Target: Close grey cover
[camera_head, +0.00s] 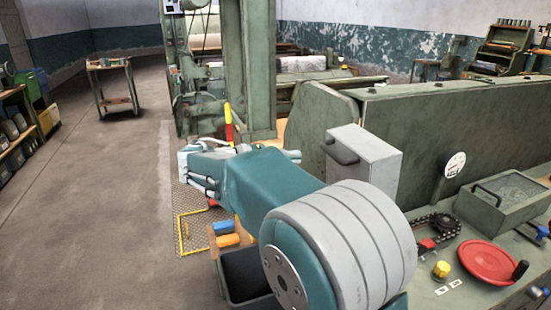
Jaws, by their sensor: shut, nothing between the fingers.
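A light grey box-like cover (376,163) with a dark handle (340,151) stands at the end of the green machine, right of centre. My arm hides its lower part, and I cannot tell how far open it is. My gripper (190,172) is left of the cover and well apart from it, at the far end of my teal arm. It is shut with nothing in it.
The bench at right holds a red handwheel (489,262), a yellow knob (441,269), a chain (437,226), a gauge (454,164) and a grey-green box with a handle (508,197). A dark bin (246,274) stands below my arm. Open floor lies at left.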

